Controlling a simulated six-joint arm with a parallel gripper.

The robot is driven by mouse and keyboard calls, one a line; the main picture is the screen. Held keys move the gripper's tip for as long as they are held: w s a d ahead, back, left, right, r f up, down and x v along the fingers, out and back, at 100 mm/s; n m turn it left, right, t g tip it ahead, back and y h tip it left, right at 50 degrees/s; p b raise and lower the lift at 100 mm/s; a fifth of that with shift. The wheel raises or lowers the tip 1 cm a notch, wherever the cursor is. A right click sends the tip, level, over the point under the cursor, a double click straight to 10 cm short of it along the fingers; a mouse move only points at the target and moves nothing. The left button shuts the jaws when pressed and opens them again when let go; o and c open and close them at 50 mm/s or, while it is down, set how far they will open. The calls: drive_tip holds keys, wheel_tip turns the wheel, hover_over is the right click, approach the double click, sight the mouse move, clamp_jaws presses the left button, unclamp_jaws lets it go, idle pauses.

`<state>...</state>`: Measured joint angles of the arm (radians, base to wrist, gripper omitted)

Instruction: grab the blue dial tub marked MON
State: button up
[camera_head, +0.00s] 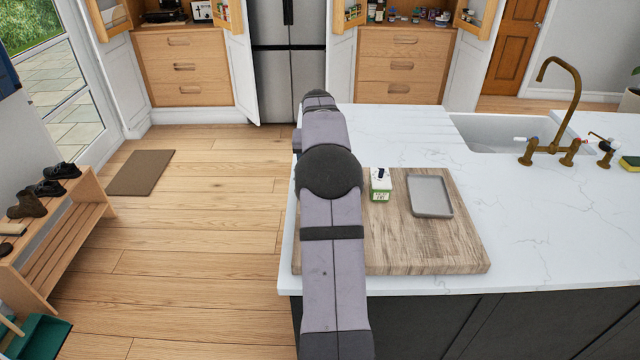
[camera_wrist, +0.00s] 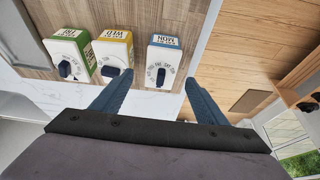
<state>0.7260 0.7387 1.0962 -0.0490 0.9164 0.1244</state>
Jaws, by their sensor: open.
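The blue dial tub marked MON (camera_wrist: 163,62) shows in the wrist view, a white box with a blue label band and a dark dial. It stands on the wooden board, between the lines of my fingers and beyond their tips. My gripper (camera_wrist: 158,84) is open, with one blue finger on each side and nothing between them. A yellow-banded tub marked WED (camera_wrist: 115,57) is left of it, and a green-banded tub marked FRI (camera_wrist: 70,55) is farther left. In the head view my arm hides the MON and WED tubs; the green tub (camera_head: 381,186) shows beside the arm.
The wooden board (camera_head: 440,245) lies on the white counter (camera_head: 550,230). A grey tray (camera_head: 430,196) sits on it, right of the green tub. A sink (camera_head: 490,130) with a brass tap (camera_head: 560,100) is farther right. The counter's left edge drops to the floor.

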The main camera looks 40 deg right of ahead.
drive_tip(key=shift+p+x, duration=0.5)
drive_tip(key=shift+x, duration=0.6)
drive_tip(key=shift+w+f+p, duration=0.15)
drive_tip(key=shift+f+p, duration=0.45)
drive_tip(key=shift+p, duration=0.15)
drive_tip(key=shift+p+x, duration=0.85)
drive_tip(key=shift+x, duration=1.1)
drive_tip(key=shift+c, duration=0.7)
drive_tip(key=shift+r, duration=0.1)
drive_tip(key=c, duration=1.3)
drive_tip(key=shift+r, duration=0.1)
drive_tip(key=shift+c, duration=0.2)
wheel_tip(320, 180, up, 10)
drive_tip(key=b, duration=0.3)
